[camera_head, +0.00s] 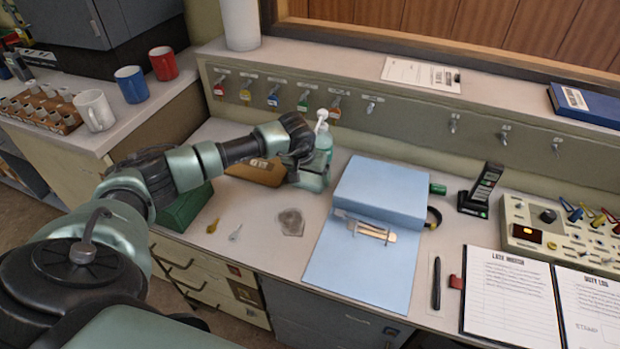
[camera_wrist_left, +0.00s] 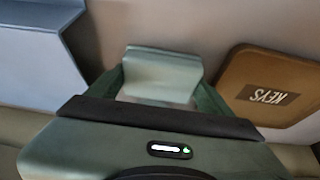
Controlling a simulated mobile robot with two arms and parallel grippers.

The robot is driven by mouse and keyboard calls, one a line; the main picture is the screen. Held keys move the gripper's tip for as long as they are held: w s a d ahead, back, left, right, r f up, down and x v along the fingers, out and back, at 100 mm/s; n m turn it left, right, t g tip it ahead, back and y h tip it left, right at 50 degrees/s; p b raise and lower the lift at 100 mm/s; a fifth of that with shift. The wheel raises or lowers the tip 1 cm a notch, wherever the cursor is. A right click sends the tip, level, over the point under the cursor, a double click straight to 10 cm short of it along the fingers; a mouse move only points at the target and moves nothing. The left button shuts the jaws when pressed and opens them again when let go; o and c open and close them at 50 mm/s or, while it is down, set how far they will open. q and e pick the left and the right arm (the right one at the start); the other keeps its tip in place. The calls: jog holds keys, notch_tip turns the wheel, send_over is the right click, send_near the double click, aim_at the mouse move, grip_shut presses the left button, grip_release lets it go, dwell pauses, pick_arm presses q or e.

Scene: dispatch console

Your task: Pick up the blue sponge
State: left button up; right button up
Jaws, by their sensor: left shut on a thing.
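My left gripper (camera_head: 310,180) is low over the back of the desk, left of the light blue folder. In the left wrist view its two dark green fingers stand on either side of a pale blue-green block (camera_wrist_left: 160,72), shut on it. This block is the only thing I see that fits the blue sponge. In the head view the gripper largely hides it. I cannot tell whether it touches the desk. My right gripper is not in view.
A brown KEYS tray (camera_head: 258,170) lies left of the gripper, and a soap bottle (camera_head: 324,140) stands just behind it. The light blue folder (camera_head: 375,195) is to the right. A key-hook panel (camera_head: 400,112) runs behind.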

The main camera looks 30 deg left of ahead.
aim_at(309, 176)
pick_arm(q)
notch_tip(309, 176, up, 10)
jog(key=p, duration=0.5)
jog(key=shift+p, duration=0.35)
